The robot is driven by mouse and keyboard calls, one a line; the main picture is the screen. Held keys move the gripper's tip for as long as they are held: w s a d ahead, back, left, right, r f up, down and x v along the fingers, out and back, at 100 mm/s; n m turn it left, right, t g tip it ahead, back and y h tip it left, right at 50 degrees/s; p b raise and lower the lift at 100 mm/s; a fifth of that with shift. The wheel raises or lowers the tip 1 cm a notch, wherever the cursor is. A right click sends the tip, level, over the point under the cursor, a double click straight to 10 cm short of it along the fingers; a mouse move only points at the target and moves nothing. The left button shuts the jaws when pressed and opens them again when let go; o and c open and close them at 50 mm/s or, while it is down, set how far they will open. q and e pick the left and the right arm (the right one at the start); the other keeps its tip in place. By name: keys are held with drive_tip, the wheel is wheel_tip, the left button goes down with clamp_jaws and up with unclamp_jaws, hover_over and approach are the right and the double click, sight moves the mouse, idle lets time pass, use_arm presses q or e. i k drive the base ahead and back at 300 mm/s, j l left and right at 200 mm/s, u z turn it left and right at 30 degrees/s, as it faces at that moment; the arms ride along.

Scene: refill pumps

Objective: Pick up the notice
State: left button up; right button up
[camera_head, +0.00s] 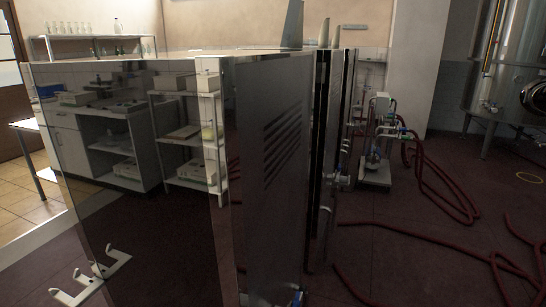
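I cannot make out a notice in the head view. A small pale plate (352,27) is on the back wall, too small to tell what it is. Neither of my grippers is in view.
A large dark, glossy cabinet-like unit (270,190) fills the middle foreground. A white hook bracket (92,279) is at lower left. Shelving (190,150) stands at left, a pump (375,165) on the right floor. Red hoses (440,190) cross the floor near a steel tank (520,60).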

sight(295, 6)
drive_tip(key=i+l+u, duration=0.15)
drive_tip(key=l, duration=0.4)
drive_tip(key=i+l+u, duration=0.15)
drive_tip(key=l, duration=0.45)
drive_tip(key=l+u, duration=0.15)
drive_tip(key=l, duration=0.4)
drive_tip(key=i+l+u, duration=0.1)
drive_tip(key=l, duration=0.35)
drive_tip(key=i+l+u, duration=0.1)
drive_tip(key=l, duration=0.35)
drive_tip(key=i+l, duration=0.15)
drive_tip(key=l, duration=0.2)
drive_tip(key=i+l, duration=0.15)
drive_tip(key=l, duration=0.15)
drive_tip(key=i+l+u, duration=0.1)
drive_tip(key=l, duration=0.25)
drive_tip(key=i+l, duration=0.25)
drive_tip(key=i+l+u, duration=0.35)
drive_tip(key=i+l, duration=0.45)
